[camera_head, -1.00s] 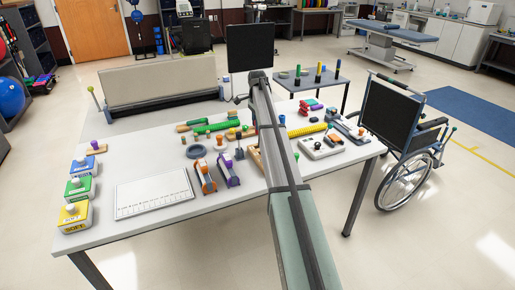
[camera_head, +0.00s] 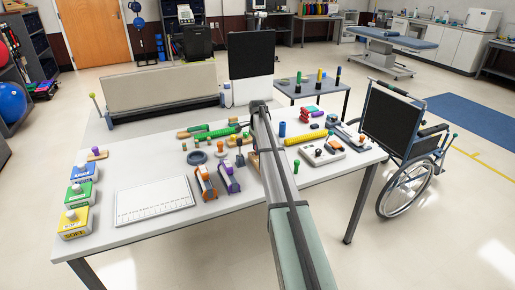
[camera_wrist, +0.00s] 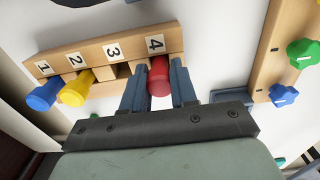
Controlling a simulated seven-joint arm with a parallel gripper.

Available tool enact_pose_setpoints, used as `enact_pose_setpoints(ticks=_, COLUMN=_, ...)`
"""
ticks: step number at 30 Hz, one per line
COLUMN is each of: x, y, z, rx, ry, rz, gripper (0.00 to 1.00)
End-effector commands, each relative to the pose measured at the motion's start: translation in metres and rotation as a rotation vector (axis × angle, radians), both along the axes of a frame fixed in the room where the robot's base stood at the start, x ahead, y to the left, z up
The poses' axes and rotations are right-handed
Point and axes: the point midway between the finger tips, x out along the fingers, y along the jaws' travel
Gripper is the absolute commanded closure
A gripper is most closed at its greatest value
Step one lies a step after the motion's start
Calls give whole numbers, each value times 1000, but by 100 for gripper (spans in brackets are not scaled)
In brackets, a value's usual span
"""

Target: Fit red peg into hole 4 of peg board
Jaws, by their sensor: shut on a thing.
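The wooden peg board (camera_wrist: 97,53) crosses the upper left of the wrist view, with labels 1 to 4. A blue peg (camera_wrist: 44,95) stands at 1 and a yellow peg (camera_wrist: 77,88) at 2. The space at 3 shows no peg. My gripper (camera_wrist: 160,72) is shut on the red peg (camera_wrist: 158,78), one finger on each side of it, right at label 4. The peg's lower end is hidden, so I cannot tell how deep it sits in hole 4. In the head view my arm hides the gripper and most of the board.
Another wooden board with a green knob (camera_wrist: 302,53) and a blue knob (camera_wrist: 283,95) lies to the right in the wrist view. A white sheet (camera_head: 153,201) lies left.

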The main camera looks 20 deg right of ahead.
Motion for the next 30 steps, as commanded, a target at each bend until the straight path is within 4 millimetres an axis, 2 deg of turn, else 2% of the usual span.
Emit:
enact_pose_setpoints(ticks=7, x=0, y=0, z=-3, rx=0, ry=0, rz=0, gripper=100)
enact_pose_setpoints(ticks=8, x=0, y=0, z=-3, rx=0, ry=0, rz=0, gripper=72)
enact_pose_setpoints(ticks=15, x=0, y=0, z=-3, rx=0, ry=0, rz=0, gripper=49)
enact_pose_setpoints(ticks=25, x=0, y=0, z=0, rx=0, ry=0, rz=0, gripper=47)
enact_pose_setpoints(ticks=30, x=1, y=0, z=18, rx=0, ry=-2, rz=0, gripper=47)
